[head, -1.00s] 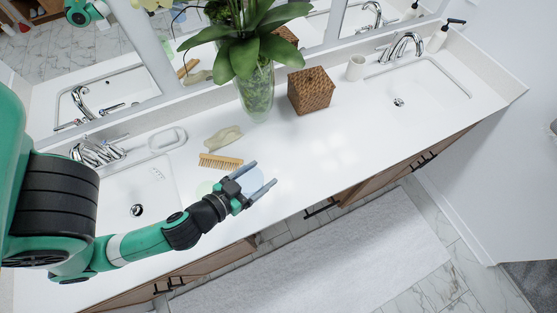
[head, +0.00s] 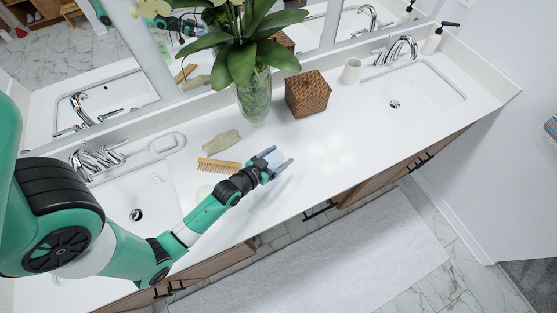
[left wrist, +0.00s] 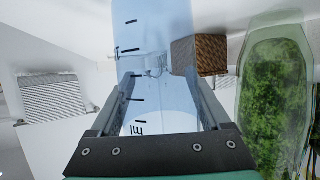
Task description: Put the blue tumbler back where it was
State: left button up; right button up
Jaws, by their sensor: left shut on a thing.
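My left gripper (head: 279,160) is over the front middle of the white counter, right of the wooden comb. It is shut on the blue tumbler (head: 273,157), a see-through pale blue cup that is mostly hidden and faint in the head view. In the left wrist view the blue tumbler (left wrist: 160,35) fills the space between the two fingers, with dark measuring marks on its side. I cannot tell whether its base touches the counter. My right gripper is not in view.
A wooden comb (head: 218,166) and a pale green flat object (head: 221,143) lie left of the gripper. A glass plant vase (head: 254,98), a woven box (head: 307,94) and a white cup (head: 351,70) stand behind. Counter to the right is clear up to the right sink (head: 415,88).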

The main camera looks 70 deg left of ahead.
pick_arm(q)
jog(key=shift+f, duration=1.15)
jog(key=shift+f, duration=0.1)
jog(key=o, duration=1.4)
jog(key=shift+s+d+r, duration=0.1)
jog(key=shift+s+r, duration=0.05)
jog(key=shift+r, duration=0.05)
jog(key=v, duration=1.1)
jog(key=shift+s+d+r, duration=0.1)
jog(key=shift+s+d, duration=0.05)
jog(key=shift+s, duration=0.25)
